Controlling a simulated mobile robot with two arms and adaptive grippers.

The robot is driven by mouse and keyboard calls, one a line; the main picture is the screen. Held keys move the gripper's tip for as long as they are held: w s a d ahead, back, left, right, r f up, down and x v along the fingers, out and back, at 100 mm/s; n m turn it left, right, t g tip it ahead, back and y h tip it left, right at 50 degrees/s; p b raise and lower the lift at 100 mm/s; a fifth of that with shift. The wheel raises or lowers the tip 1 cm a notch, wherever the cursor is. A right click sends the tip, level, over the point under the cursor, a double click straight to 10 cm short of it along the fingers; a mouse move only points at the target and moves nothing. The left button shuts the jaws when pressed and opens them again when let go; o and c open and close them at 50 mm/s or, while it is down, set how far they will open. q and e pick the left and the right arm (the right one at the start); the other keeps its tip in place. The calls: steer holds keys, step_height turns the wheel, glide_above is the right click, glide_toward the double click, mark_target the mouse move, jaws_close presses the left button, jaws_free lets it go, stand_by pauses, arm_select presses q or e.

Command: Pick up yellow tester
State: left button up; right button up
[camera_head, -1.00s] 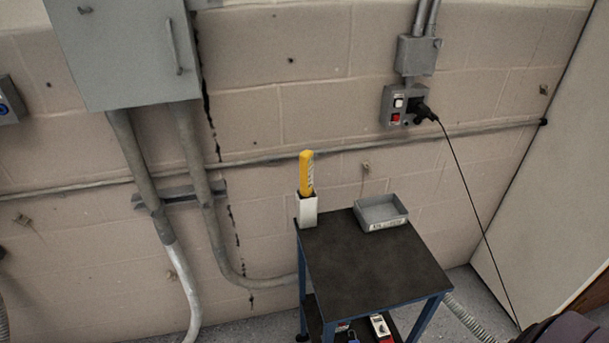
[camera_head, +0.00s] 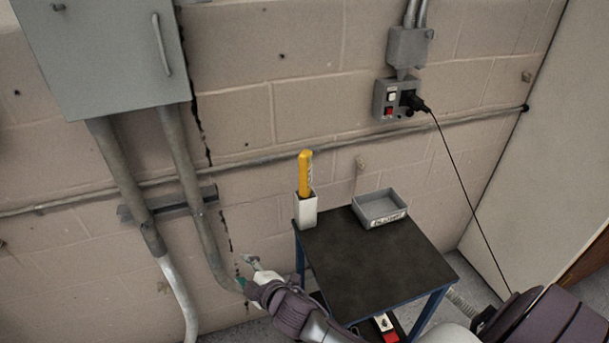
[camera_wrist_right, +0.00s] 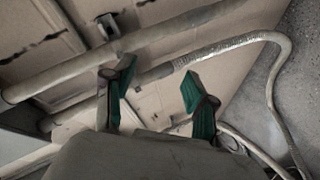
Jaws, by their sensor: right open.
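The yellow tester (camera_head: 305,172) stands upright in a white holder (camera_head: 306,211) at the back left corner of a small dark-topped cart (camera_head: 372,262). My right gripper (camera_head: 246,270) is in front of and left of the cart in the head view, lower in the picture than the tester and apart from it. In the right wrist view its two green-padded fingers (camera_wrist_right: 157,88) are spread with nothing between them. The tester does not show in the wrist view. My left gripper is not in view.
A grey tray (camera_head: 381,208) sits at the cart's back right. A grey wall box (camera_head: 100,55) with conduits (camera_head: 187,165) is at left. A black plug and cable (camera_head: 440,128) hang from a wall outlet (camera_head: 392,98). The middle of the cart top is clear.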

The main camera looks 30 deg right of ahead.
steer(key=w+a+r+n+y, duration=0.3)
steer(key=a+r+n+y, duration=0.3)
steer(key=r+n, duration=0.45)
steer(key=w+a+r+n+y, duration=0.3)
steer(key=a+r+n+y, duration=0.4)
steer(key=r+n, duration=0.3)
step_height(320, 180, up, 12)
steer(key=n+g+h, duration=1.1)
steer(key=n+h, duration=0.8)
steer(key=n, duration=0.8)
glide_above(304, 153)
steer(key=s+a, duration=0.2)
steer(key=a, duration=0.1)
steer(key=p+x, duration=0.2)
steer(key=x, duration=0.5)
steer(key=shift+w+f, duration=0.25)
steer(key=shift+f, duration=0.15)
steer(key=shift+d+f+p, duration=0.2)
steer(key=shift+f+p, duration=0.3)
steer(key=shift+f, duration=0.05)
steer(key=p+x, duration=0.1)
steer(key=x, duration=0.2)
steer(key=shift+s+d+f+p, duration=0.1)
steer(key=shift+d+f+p, duration=0.15)
steer(key=shift+f+p, duration=0.1)
steer(key=shift+d+f, duration=0.1)
steer(key=shift+f, duration=0.2)
steer(key=shift+r, duration=0.1)
jaws_close()
